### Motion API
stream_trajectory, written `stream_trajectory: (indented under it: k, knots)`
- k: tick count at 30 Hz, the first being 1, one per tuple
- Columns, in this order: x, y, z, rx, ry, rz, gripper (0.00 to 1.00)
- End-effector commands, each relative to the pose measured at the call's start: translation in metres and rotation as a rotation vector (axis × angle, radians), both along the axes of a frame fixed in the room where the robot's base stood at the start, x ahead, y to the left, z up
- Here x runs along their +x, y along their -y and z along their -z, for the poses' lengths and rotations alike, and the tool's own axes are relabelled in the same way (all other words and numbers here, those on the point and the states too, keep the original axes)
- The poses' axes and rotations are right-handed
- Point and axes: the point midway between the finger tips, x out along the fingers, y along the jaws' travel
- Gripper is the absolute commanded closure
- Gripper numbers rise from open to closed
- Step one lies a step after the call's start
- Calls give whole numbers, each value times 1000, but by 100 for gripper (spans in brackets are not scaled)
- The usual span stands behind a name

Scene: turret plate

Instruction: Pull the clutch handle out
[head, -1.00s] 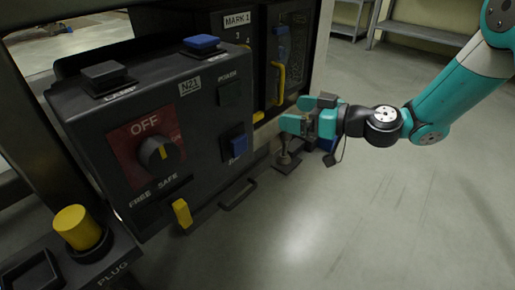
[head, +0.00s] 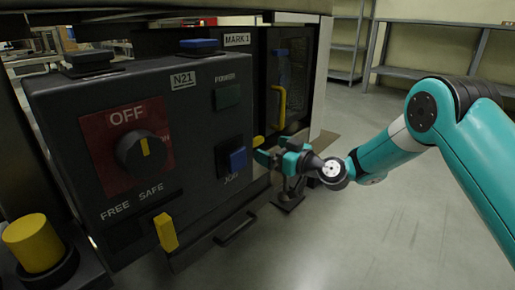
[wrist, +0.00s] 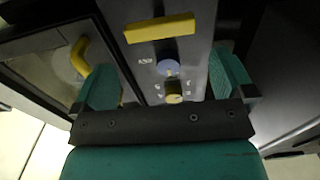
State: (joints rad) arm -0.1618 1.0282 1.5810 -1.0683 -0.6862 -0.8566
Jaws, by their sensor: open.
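No label naming the clutch handle is readable. The likeliest piece is a yellow bar handle (wrist: 160,28), crosswise in the wrist view, ahead of and between my fingers with a visible gap. A small yellow part (head: 258,141) shows beside my fingertips in the head view; I cannot tell if it is the same bar. My gripper (head: 274,158) is open and empty beside the right end of the dark control box. Its two teal fingers (wrist: 165,80) stand wide apart in the wrist view.
The control box (head: 205,150) carries an OFF dial (head: 141,154), a blue switch (head: 238,160) and a yellow lever (head: 166,232). A tall yellow handle (head: 279,107) is on the cabinet behind. A yellow knob (wrist: 173,92) lies between my fingers' outlines. The floor at right is clear.

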Motion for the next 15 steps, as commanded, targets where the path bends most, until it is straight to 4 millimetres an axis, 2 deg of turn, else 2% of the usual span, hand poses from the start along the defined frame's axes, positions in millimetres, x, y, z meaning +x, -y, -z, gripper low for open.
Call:
stream_trajectory:
  k: [3, 7, 15]
  knots:
    - [15, -21, 3, -2, 5, -4, 0]
    - [27, -37, 3, 0, 2, -3, 0]
    - [37, -48, 0, 1, -2, 0, 0]
